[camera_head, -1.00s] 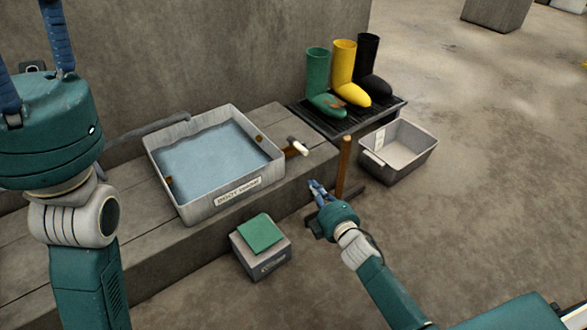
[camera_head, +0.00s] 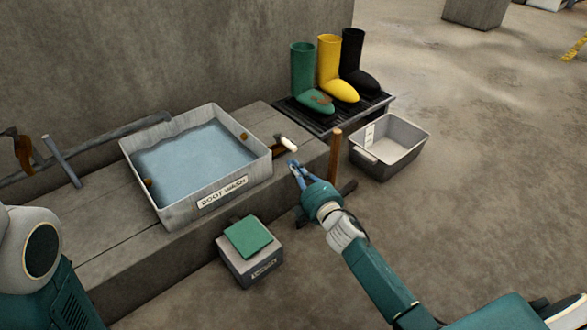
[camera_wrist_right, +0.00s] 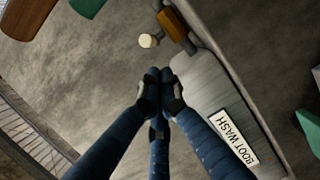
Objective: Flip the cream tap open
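The cream tap handle (camera_head: 287,143) sticks out from a brown spout on the right wall of the grey boot wash basin (camera_head: 130,165), which holds water. In the right wrist view the cream knob (camera_wrist_right: 148,41) and brown spout (camera_wrist_right: 176,30) show just beyond my fingertips. My right gripper (camera_head: 294,166) is just below and in front of the tap, apart from it. Its fingertips (camera_wrist_right: 161,76) are together, with nothing seen between them. My left gripper is out of view; only part of my left arm shows at the left edge.
A brown upright post (camera_head: 334,158) stands close right of my right gripper. Green (camera_head: 303,72), yellow (camera_head: 329,62) and black (camera_head: 352,58) boots stand on a dark rack behind. A grey tub (camera_head: 410,150) is at right. A green pad (camera_head: 247,237) lies on a grey box in front.

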